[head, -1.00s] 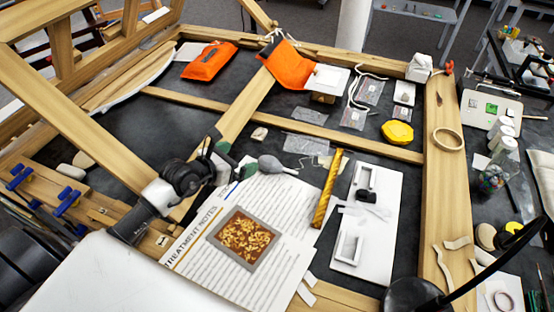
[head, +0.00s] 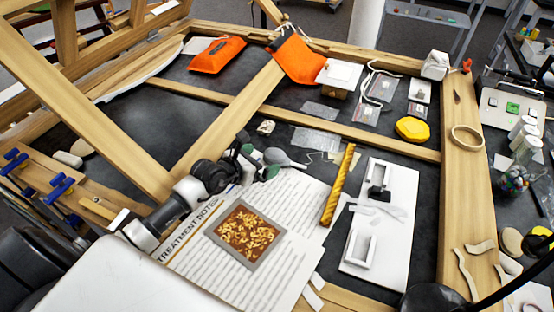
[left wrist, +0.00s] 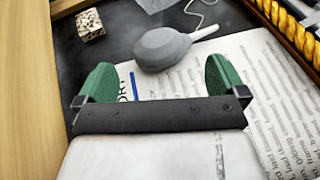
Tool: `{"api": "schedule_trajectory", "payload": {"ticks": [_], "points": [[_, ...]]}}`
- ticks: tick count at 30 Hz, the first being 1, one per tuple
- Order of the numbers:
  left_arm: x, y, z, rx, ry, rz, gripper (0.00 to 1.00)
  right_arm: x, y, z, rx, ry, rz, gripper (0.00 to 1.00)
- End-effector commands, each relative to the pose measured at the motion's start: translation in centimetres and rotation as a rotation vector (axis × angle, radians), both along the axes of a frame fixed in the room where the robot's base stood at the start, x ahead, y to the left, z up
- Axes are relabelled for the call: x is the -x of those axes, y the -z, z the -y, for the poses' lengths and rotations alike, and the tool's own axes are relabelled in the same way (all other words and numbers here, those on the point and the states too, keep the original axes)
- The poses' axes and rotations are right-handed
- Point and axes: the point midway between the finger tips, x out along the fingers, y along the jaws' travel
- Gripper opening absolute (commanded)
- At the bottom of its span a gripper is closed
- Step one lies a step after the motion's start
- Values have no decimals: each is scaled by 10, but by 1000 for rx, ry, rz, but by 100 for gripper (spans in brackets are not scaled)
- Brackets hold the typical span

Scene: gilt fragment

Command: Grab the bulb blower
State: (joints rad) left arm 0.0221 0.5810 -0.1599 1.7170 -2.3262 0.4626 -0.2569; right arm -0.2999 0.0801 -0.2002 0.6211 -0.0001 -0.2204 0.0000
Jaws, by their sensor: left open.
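The bulb blower (head: 277,157) is grey with a round body and a thin nozzle pointing right. It lies at the top edge of the treatment notes sheet (head: 290,197). My left gripper (head: 258,164) is just left of it in the head view. In the left wrist view the bulb blower (left wrist: 162,48) lies ahead of the gap between the green fingertips of my left gripper (left wrist: 163,82). The fingers are open wide and empty, and the blower is beyond them. My right gripper does not show.
A gilt fragment panel (head: 246,234) lies on the notes. A gold twisted strip (head: 338,186) and a white board (head: 378,222) are to the right. A small patterned block (left wrist: 90,24) lies left of the blower. Wooden beams (head: 232,127) frame the dark surface.

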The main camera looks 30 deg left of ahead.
Motion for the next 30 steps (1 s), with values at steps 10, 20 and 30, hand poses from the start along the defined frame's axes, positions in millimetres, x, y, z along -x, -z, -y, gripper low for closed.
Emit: {"api": "schedule_trajectory", "payload": {"ticks": [10,20,30], "points": [[-35,17,7,-1,0,0,100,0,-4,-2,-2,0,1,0],[-49,24,13,0,0,-1,100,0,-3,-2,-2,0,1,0],[-49,24,12,0,0,-1,59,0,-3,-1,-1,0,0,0]]}}
